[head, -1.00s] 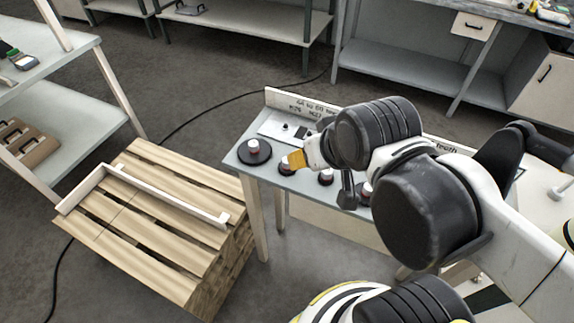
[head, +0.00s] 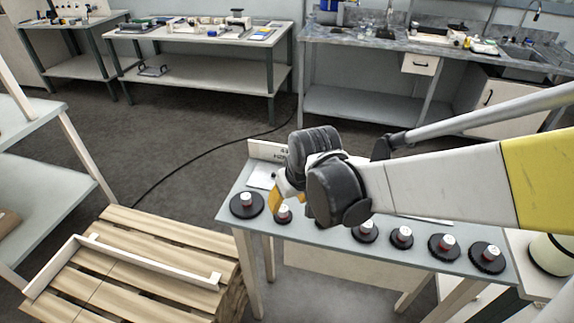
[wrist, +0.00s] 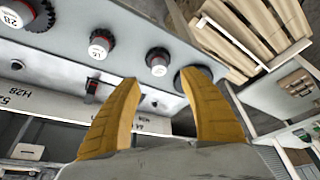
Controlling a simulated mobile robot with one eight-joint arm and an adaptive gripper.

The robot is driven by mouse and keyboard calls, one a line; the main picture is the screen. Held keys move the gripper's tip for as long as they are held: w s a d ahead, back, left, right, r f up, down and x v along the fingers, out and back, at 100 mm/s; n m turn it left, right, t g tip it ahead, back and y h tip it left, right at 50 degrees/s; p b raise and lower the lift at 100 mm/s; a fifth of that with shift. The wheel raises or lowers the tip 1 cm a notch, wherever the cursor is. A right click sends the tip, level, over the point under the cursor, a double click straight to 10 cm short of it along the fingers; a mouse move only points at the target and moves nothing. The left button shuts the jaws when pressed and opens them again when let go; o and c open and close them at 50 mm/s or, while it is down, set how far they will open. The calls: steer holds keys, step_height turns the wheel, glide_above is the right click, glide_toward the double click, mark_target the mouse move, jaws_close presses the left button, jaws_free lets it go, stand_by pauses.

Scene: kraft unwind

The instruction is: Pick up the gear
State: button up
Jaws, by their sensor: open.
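Several dark toothed gears with red and white hubs stand in a row on a narrow grey table (head: 330,240). A large one (head: 246,205) is at the left end, with a smaller one (head: 284,214) beside it. In the wrist view, a numbered gear (wrist: 22,16), another (wrist: 102,43) and a small one (wrist: 158,62) line the table. A wider dark gear (wrist: 204,73) is partly hidden behind the right finger. My gripper (wrist: 160,78) has its yellow fingers apart with nothing between them. In the head view my gripper (head: 280,194) is over the table's left part, close to the smaller gear.
A wooden pallet (head: 150,244) with a pale angled frame on it stands left of the table. A sign board (head: 262,150) stands along the table's back edge. White shelving (head: 48,185) is at far left. Benches line the back, with open floor and a cable between.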

mark_target(284, 210)
steer(key=b+x, duration=0.1)
steer(key=x, duration=0.2)
steer(key=b+x, duration=0.1)
steer(key=x, duration=0.2)
steer(key=b+x, duration=0.2)
steer(key=x, duration=0.1)
steer(key=shift+w+f, duration=0.25)
steer(key=shift+w, duration=0.15)
steer(key=shift+r, duration=0.1)
steer(key=shift+s, duration=0.1)
jaws_close()
